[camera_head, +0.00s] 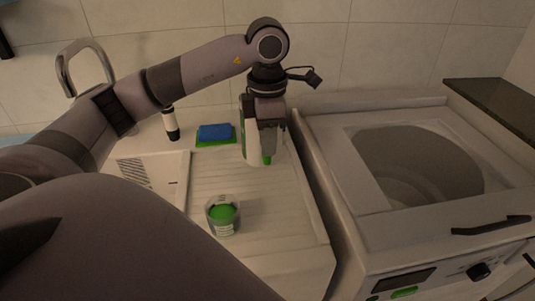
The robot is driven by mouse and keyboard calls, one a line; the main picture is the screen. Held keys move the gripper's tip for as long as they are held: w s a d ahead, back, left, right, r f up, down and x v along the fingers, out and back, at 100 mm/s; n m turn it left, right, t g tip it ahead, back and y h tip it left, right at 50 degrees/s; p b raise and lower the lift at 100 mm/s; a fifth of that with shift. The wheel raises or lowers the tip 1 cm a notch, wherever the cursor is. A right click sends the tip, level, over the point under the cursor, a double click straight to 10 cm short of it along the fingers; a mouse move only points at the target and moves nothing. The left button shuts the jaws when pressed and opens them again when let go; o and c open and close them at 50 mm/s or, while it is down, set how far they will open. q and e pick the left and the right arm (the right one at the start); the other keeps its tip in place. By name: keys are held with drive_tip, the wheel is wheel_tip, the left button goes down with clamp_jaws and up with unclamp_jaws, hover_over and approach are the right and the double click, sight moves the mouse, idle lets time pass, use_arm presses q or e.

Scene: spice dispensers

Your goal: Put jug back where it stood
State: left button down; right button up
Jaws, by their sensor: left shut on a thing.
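My left gripper (268,148) comes down from above at the back right of the ribbed drainboard (272,215). It is shut on a white jug (249,148) with green on it. The gripper covers the jug's right side, so its handle and full shape are hidden. The jug looks upright; I cannot tell whether its base touches the board. A clear cup (223,215) with green contents and a pale label stands on the board, nearer to me and left of the jug. My right gripper is not in view.
A blue sponge (214,132) lies on a green one (202,142) left of the jug. A black-and-white bottle (171,123) and a faucet (72,75) stand further left. A washing machine (345,215) is to the right. The board's front right is clear.

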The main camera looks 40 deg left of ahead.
sight(268, 165)
use_arm(q)
wheel_tip(268, 165, down, 4)
drive_tip(key=shift+r, duration=0.1)
drive_tip(key=c, duration=1.1)
unclamp_jaws()
drive_tip(key=shift+f, duration=0.2)
drive_tip(key=shift+o, duration=0.2)
